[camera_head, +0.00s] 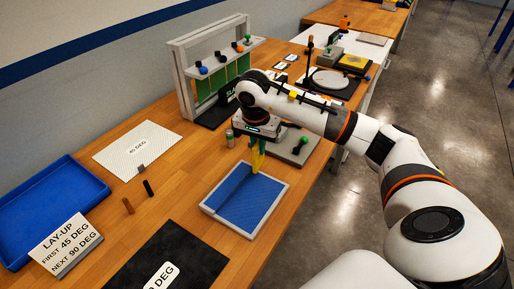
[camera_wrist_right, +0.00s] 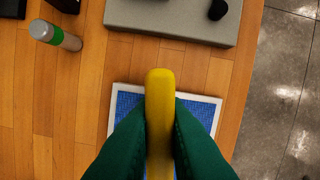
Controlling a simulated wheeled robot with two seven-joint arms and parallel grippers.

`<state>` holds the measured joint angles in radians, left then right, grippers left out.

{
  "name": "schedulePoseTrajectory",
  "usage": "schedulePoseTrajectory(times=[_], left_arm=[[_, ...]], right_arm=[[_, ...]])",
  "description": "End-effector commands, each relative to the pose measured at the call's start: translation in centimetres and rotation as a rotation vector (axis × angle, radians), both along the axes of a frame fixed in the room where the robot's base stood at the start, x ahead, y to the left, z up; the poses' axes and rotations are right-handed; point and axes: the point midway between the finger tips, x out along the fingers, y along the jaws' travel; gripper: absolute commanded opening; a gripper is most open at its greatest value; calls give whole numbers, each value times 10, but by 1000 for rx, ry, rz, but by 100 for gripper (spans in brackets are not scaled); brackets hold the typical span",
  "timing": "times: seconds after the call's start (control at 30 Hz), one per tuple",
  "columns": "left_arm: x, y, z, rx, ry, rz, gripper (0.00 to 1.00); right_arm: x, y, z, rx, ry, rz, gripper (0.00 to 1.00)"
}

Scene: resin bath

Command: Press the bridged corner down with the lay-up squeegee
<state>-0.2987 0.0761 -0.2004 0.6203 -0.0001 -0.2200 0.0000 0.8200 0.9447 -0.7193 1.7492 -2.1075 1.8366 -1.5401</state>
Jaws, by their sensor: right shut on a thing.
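My right gripper (camera_head: 257,150) has green fingers and is shut on the yellow lay-up squeegee (camera_head: 257,163). It holds the squeegee pointing down over the far edge of a white-framed mould (camera_head: 212,211) with blue lining (camera_head: 253,202). In the right wrist view the squeegee (camera_wrist_right: 160,100) stands between the green fingers (camera_wrist_right: 160,140) and covers the middle of the mould (camera_wrist_right: 210,99). A crease runs along the left side of the blue lining. I cannot tell whether the squeegee touches it, or which corner is bridged. My left gripper is out of view.
A wooden rack (camera_head: 184,80) stands further back. A white 45 DEG sheet (camera_head: 120,160), black sheet (camera_head: 130,270) and blue tray (camera_head: 95,190) lie left.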

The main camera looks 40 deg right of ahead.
Motion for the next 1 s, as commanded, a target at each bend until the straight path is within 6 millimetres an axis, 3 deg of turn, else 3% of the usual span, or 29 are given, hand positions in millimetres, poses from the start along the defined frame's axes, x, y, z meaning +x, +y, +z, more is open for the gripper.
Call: schedulePoseTrajectory(times=[0.5, 1.0], left_arm=[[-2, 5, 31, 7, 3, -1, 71], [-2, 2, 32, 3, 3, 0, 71]], right_arm=[[-7, -4, 49, 1, -2, -15, 0], [-8, -5, 51, 1, -1, -17, 0]])
